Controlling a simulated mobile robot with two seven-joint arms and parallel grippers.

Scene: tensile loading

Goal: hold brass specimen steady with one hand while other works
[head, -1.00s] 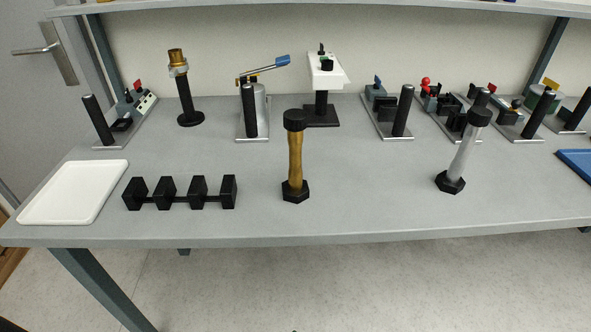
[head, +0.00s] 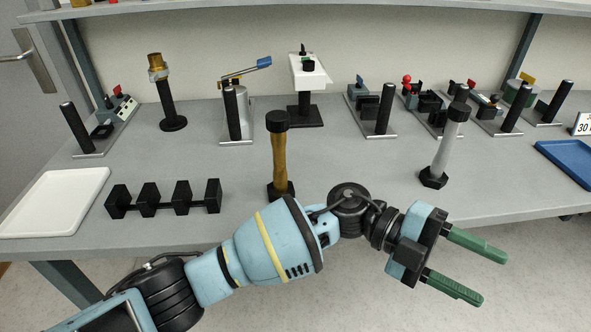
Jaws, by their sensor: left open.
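The brass specimen (head: 279,158) stands upright on the bench, with a black cap on top and a black hexagonal foot. My left arm passes in front of its foot and hides part of it. My left gripper (head: 482,272) has two green fingers, open and empty, pointing right. It is in front of the bench's front edge, to the right of the brass specimen and apart from it. A silver-grey specimen (head: 447,145) of similar shape stands tilted in the picture at right. My right gripper is not in view.
A black slotted rack (head: 165,203) and a white tray (head: 52,200) lie at left on the grey bench (head: 345,165). A blue tray (head: 567,160) is at right. Several fixtures line the back, including a lever device (head: 240,112) and a white-headed stand (head: 308,75).

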